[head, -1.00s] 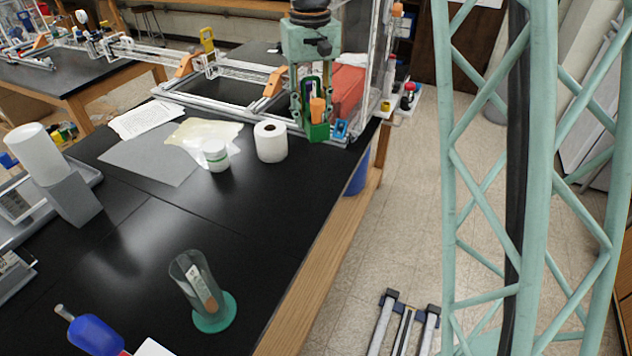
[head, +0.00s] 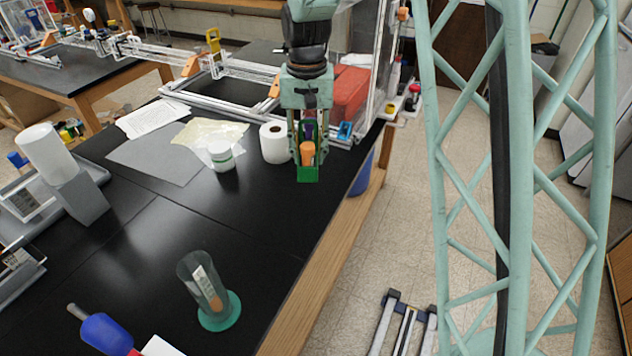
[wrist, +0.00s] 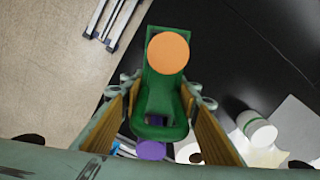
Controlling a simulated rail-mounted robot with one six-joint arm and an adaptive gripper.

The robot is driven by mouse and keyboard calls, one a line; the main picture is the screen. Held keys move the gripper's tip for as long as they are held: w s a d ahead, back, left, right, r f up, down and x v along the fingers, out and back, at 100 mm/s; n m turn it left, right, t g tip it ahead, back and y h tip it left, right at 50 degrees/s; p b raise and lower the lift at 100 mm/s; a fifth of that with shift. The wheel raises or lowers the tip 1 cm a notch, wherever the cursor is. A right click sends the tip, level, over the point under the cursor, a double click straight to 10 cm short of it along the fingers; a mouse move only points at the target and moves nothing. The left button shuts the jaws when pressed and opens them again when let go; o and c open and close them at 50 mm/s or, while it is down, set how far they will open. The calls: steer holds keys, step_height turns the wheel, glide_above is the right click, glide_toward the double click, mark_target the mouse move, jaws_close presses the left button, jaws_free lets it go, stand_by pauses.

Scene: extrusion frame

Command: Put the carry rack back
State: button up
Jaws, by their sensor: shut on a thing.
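The carry rack (head: 308,173) is a small green holder with an orange-capped item (head: 307,153) standing in it. My gripper (head: 309,135) points down and is shut on the rack, near the right edge of the black bench beside the paper roll. In the wrist view the green rack (wrist: 160,90) sits between the finger pads, with the round orange top (wrist: 168,53) at its far end and a purple round top (wrist: 151,150) at its near end. Whether the rack's bottom touches the bench cannot be told.
A white paper roll (head: 274,143) stands just left of the rack, and a white jar (head: 221,156) further left. An aluminium extrusion frame (head: 235,95) and a red box (head: 351,90) lie behind. A clear cylinder on a green base (head: 205,290) stands at the front. The bench between is clear.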

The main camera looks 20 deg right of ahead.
steer(key=s+a+f+m, duration=0.1)
steer(key=s+f, duration=0.1)
steer(key=s, duration=0.1)
steer(key=s+a+f+m+p, duration=0.1)
steer(key=s+f+m, duration=0.1)
steer(key=s+f, duration=0.1)
steer(key=s+a+f+m+p, duration=0.1)
steer(key=s+f+m, duration=0.1)
steer(key=s+f, duration=0.1)
steer(key=shift+s+a+f, duration=0.15)
steer(key=shift+s+a, duration=0.2)
steer(key=w+d, duration=0.2)
steer(key=w, duration=0.2)
steer(key=w+d+f, duration=0.1)
steer(key=w+d, duration=0.1)
steer(key=w, duration=0.3)
steer(key=w+d, duration=0.2)
steer(key=w, duration=0.2)
steer(key=shift+w+d+f+p, duration=0.2)
steer(key=shift+w+d+p, duration=0.1)
steer(key=shift+d+p, duration=0.05)
steer(key=shift+w, duration=0.1)
steer(key=shift+w+d, duration=0.2)
steer(key=shift+w, duration=0.1)
steer(key=shift+f, duration=1.8)
steer(key=shift+f, duration=0.2)
steer(key=o, duration=1)
